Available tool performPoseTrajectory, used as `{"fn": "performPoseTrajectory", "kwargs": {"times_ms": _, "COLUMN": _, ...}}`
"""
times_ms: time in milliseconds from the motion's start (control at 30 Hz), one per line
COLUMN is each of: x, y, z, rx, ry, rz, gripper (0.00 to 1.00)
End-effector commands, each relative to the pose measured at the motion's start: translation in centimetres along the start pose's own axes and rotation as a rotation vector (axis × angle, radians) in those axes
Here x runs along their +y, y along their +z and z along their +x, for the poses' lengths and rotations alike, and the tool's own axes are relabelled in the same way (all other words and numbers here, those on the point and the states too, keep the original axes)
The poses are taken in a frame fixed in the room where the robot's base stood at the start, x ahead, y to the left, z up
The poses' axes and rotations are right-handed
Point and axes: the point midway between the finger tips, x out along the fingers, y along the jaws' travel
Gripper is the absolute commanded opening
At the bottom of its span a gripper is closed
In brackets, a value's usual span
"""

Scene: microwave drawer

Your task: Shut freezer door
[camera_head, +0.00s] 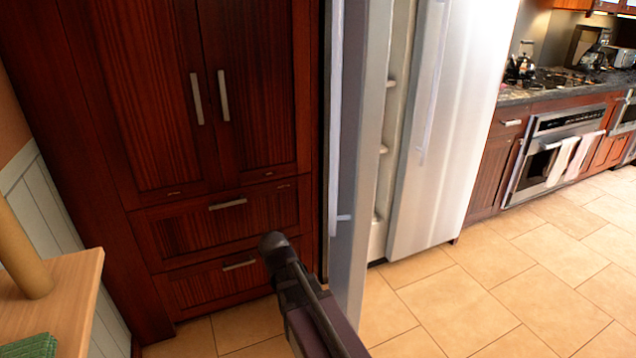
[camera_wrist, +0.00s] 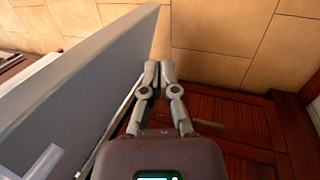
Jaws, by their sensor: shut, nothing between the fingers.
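The freezer door (camera_head: 350,190) stands open in the head view, seen nearly edge-on, with its long pale handle (camera_head: 335,120) on its left face. The freezer's opening, with shelf edges (camera_head: 383,150), shows to the right of it. In the wrist view the door (camera_wrist: 75,85) is a grey slab on the left. My gripper (camera_wrist: 160,68) is shut and empty beside that door; I cannot tell whether they touch. In the head view my dark arm end is at the bottom centre, left of the door, and the fingertips are not clearly seen.
The other refrigerator door (camera_head: 455,130) is closed to the right. Dark wood cabinets (camera_head: 150,110) with drawers stand left of the open door. A wooden table (camera_head: 70,300) is at the lower left. Tiled floor (camera_head: 520,280) is clear on the right, before the oven (camera_head: 560,150).

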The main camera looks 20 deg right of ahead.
Motion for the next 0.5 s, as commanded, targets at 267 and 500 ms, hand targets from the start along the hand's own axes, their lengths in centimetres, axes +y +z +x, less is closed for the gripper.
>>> {"fn": "performPoseTrajectory", "kwargs": {"times_ms": 267, "x": 4.2, "y": -5.7, "z": -4.9, "rx": -0.039, "ry": 0.38, "rz": -0.016, "gripper": 0.0}}
{"fn": "performPoseTrajectory", "kwargs": {"times_ms": 500, "x": 6.5, "y": -10.2, "z": -11.1, "rx": -0.054, "ry": 0.713, "rz": 0.002, "gripper": 0.0}}
